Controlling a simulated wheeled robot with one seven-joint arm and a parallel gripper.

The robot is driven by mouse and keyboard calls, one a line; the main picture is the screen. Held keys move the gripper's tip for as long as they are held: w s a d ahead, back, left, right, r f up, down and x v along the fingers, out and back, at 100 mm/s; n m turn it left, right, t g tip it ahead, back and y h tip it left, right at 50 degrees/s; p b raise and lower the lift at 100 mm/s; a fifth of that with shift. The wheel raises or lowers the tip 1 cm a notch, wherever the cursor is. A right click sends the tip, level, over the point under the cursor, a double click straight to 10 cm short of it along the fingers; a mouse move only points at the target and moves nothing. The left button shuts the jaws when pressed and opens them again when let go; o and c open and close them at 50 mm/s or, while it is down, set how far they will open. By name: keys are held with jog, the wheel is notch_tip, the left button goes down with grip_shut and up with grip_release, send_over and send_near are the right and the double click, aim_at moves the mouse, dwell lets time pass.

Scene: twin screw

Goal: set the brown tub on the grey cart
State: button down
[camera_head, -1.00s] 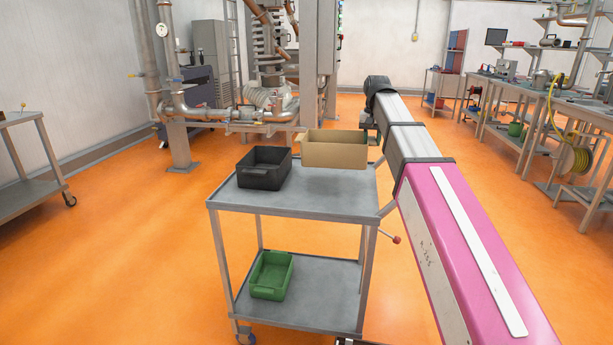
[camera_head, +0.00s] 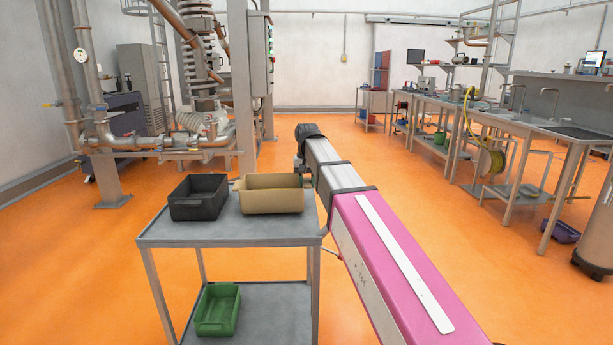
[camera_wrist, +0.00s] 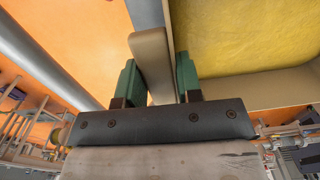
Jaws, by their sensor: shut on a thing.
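The brown tub (camera_head: 272,201) is upright at the right side of the top shelf of the grey cart (camera_head: 225,236), beside the black bin. Its base is at or very near the shelf; I cannot tell whether it touches. In the wrist view, my gripper (camera_wrist: 156,78) has its two green fingers on either side of the tub's wall (camera_wrist: 152,50) and is shut on it. The tub's yellowish inside fills the upper right there and looks empty. In the head view the fingers are hard to make out near the tub's right end.
A black bin (camera_head: 199,198) stands on the top shelf, just left of the tub. A green bin (camera_head: 217,310) is on the lower shelf. The front of the top shelf is clear. Pipework stands behind at left, and workbenches (camera_head: 540,130) line the right. Orange floor is open between.

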jog(key=shift+f, duration=0.7)
jog(key=c, duration=0.8)
grip_release()
notch_tip(320, 180, up, 12)
